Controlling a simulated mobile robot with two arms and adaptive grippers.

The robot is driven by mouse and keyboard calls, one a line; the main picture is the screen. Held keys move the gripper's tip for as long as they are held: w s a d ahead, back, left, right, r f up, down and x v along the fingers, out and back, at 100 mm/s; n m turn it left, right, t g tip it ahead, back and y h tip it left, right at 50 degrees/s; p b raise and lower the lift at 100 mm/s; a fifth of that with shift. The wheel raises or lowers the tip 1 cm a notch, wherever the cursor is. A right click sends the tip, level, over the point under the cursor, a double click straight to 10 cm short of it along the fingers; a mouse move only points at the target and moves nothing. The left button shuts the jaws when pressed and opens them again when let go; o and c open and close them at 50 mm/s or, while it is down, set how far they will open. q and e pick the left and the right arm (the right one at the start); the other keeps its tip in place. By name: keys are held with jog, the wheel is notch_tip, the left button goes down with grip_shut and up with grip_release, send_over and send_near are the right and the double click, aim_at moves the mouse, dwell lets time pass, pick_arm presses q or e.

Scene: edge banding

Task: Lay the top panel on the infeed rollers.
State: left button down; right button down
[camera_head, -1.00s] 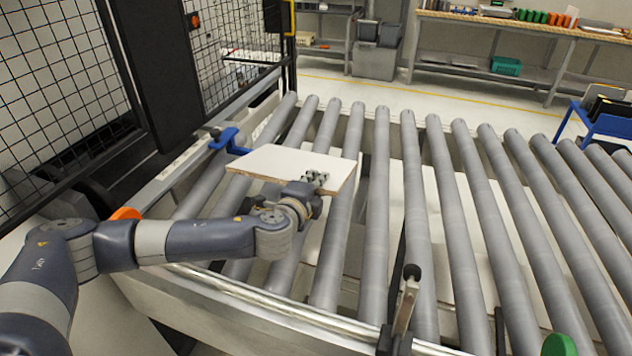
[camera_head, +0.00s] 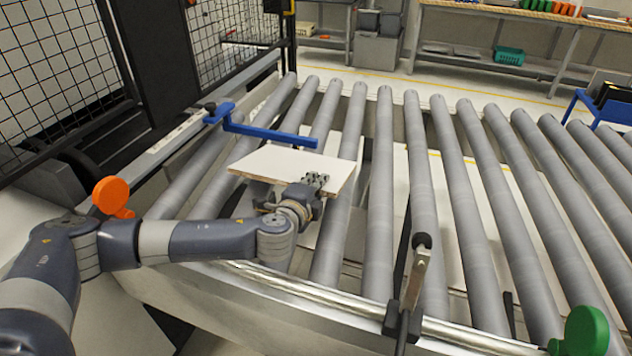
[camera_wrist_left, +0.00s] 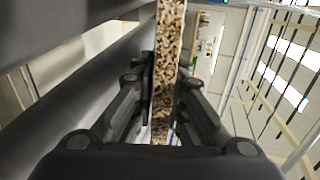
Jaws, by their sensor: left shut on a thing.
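The top panel (camera_head: 285,164) is a thin white board with a brown chipboard edge. It is over the left part of the infeed rollers (camera_head: 382,190) and looks roughly flat. I cannot tell whether it touches the rollers. My left gripper (camera_head: 314,186) is shut on its near edge, towards the right corner. In the left wrist view the panel's speckled chipboard edge (camera_wrist_left: 166,70) runs between the two fingers (camera_wrist_left: 163,105). The panel hides part of the rollers beneath it. My right gripper is not in view.
A blue bar (camera_head: 265,132) reaches over the rollers just behind the panel. A metal guide rail (camera_head: 350,313) runs along the near side, with a black-tipped upright lever (camera_head: 415,275). An orange knob (camera_head: 113,196) and a green knob (camera_head: 585,330) stand nearby. Rollers to the right are clear.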

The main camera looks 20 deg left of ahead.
pick_arm(q)
jog(key=shift+w+f, duration=0.1)
jog(key=shift+f, duration=0.4)
jog(key=c, duration=1.5)
grip_release()
jog(key=shift+c, duration=0.2)
jog(key=o, duration=0.9)
jog(key=shift+f, duration=0.1)
jog(key=shift+o, duration=0.2)
